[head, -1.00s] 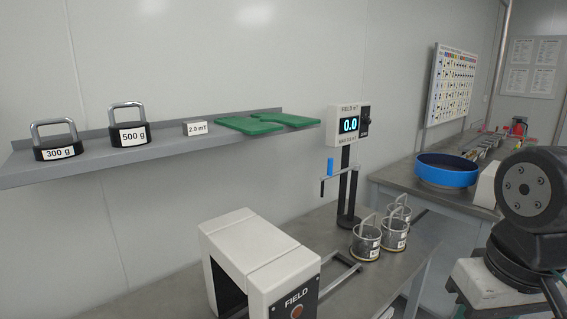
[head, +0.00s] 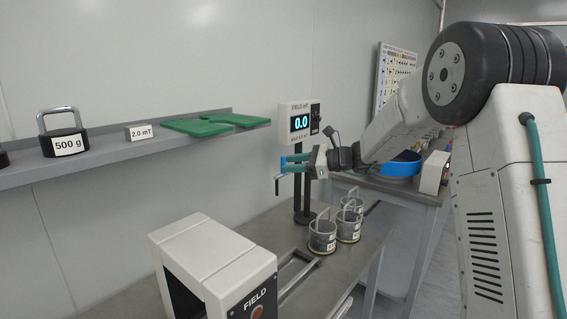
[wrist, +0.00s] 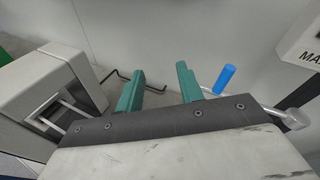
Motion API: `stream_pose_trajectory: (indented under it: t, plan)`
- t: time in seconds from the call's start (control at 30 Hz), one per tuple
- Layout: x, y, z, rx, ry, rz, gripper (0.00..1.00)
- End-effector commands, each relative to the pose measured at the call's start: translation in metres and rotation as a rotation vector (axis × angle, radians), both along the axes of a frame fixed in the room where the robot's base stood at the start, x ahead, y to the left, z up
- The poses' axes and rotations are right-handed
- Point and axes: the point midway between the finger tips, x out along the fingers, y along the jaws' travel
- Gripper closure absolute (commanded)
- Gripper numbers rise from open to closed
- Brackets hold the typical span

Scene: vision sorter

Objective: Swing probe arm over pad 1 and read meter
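The field meter (head: 300,123) stands on a black post on the bench and its display reads 0.0. The probe arm (head: 280,183) sticks out from the post, its bent end hanging down. Its blue handle (wrist: 224,79) stands just outside my right finger in the wrist view, not between the fingers; in the head view my fingers largely cover it. My gripper (wrist: 160,73) is open and empty, and in the head view (head: 284,164) it is beside the post, below the meter. No pad marked 1 can be made out.
A white FIELD box (head: 205,255) stands on the bench (head: 340,262), with a metal rail beside it. A wall shelf (head: 110,155) holds a 500 g weight (head: 62,135), a 2.0 mT block (head: 139,133) and green plates (head: 205,126).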

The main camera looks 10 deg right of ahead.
Motion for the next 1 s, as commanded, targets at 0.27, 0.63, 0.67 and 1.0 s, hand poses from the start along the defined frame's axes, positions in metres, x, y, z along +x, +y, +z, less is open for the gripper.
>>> stream_pose_trajectory:
  t: [0.27, 0.63, 0.67, 1.0]
  plan:
    - [0.077, -0.055, -0.037, 0.28, 0.1, -0.206, 0.63]
    - [0.112, -0.03, -0.04, 0.311, 0.107, -0.225, 0.63]
    - [0.115, -0.027, -0.04, 0.31, 0.108, -0.225, 0.63]
    - [0.136, -0.004, -0.04, 0.309, 0.108, -0.226, 0.63]
